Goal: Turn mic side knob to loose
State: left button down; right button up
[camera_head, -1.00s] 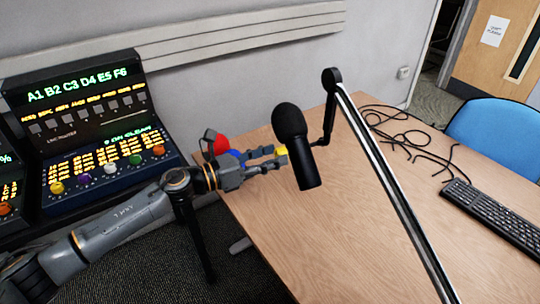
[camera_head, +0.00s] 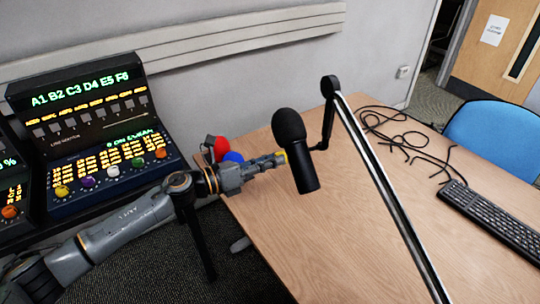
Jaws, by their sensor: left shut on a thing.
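The black microphone (camera_head: 290,138) hangs from the end of its boom arm (camera_head: 385,190) over the table, slightly tilted. My left gripper (camera_head: 278,159) reaches in from the left and its fingertips meet the microphone's left side. It is shut on the side knob, which the fingertips mostly hide. A small yellow patch shows at the tips. The fingers now appear stacked almost edge-on. My right gripper is out of view.
A wooden table (camera_head: 330,235) holds loose black cables (camera_head: 405,145) and a keyboard (camera_head: 492,215). A red ball (camera_head: 221,147) and a blue ball (camera_head: 233,157) lie behind my wrist. A lit control console (camera_head: 90,120) stands at left.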

pick_arm(q)
jog(key=shift+w+n+g+p, duration=0.15)
jog(key=shift+n+g+p, duration=0.25)
jog(key=shift+n+p, duration=4.6)
jog(key=n+b, duration=0.2)
jog(key=shift+n, duration=0.3)
jog(key=c, duration=1)
grip_release()
jog(key=shift+a, duration=0.1)
jog(key=v, duration=1.2)
